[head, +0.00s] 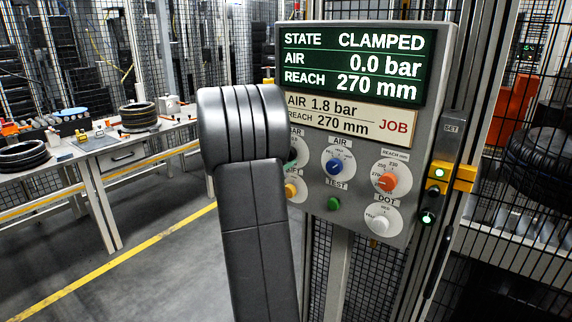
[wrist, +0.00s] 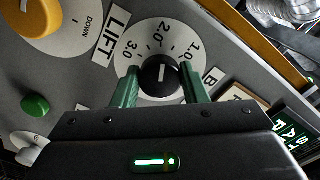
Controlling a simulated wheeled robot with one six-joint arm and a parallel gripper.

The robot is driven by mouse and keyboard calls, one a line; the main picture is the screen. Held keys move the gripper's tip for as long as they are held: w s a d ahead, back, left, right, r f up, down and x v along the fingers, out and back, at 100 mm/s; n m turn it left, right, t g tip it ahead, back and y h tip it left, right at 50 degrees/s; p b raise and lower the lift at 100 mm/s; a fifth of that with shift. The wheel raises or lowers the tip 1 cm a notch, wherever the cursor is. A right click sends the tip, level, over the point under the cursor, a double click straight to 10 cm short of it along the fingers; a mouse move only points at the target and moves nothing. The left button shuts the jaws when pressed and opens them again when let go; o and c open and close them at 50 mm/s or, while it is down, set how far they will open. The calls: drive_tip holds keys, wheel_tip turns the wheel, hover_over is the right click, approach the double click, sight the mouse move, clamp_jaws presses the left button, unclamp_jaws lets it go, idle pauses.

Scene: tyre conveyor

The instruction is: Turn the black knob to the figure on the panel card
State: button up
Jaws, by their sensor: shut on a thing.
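In the wrist view the black knob (wrist: 161,78) sits on a white dial marked 1.0, 2.0 and 3.0. Its white line points up in the picture, close to the 2.0 and on the side towards 1.0. My gripper (wrist: 158,88) is shut on the knob, one green finger on each side. In the head view my arm hides the knob and most of its dial. The panel card (head: 345,116) reads AIR 1.8 bar, REACH 270 mm, JOB. The display (head: 352,64) above reads STATE CLAMPED, AIR 0.0 bar, REACH 270 mm.
Close by on the panel are a blue AIR knob (head: 334,167), an orange reach knob (head: 387,182), a green TEST button (head: 333,203), a white DOT knob (head: 379,224) and a yellow LIFT knob (wrist: 42,14). A workbench with tyres (head: 138,115) stands at left.

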drive_tip(key=shift+m+b, duration=0.35)
drive_tip(key=shift+m, duration=0.25)
drive_tip(key=o, duration=1)
drive_tip(key=shift+c, duration=0.2)
drive_tip(key=b+v, duration=0.1)
drive_tip(key=v, duration=1.3)
drive_tip(key=shift+b, duration=0.35)
drive_tip(key=shift+w+d, duration=0.1)
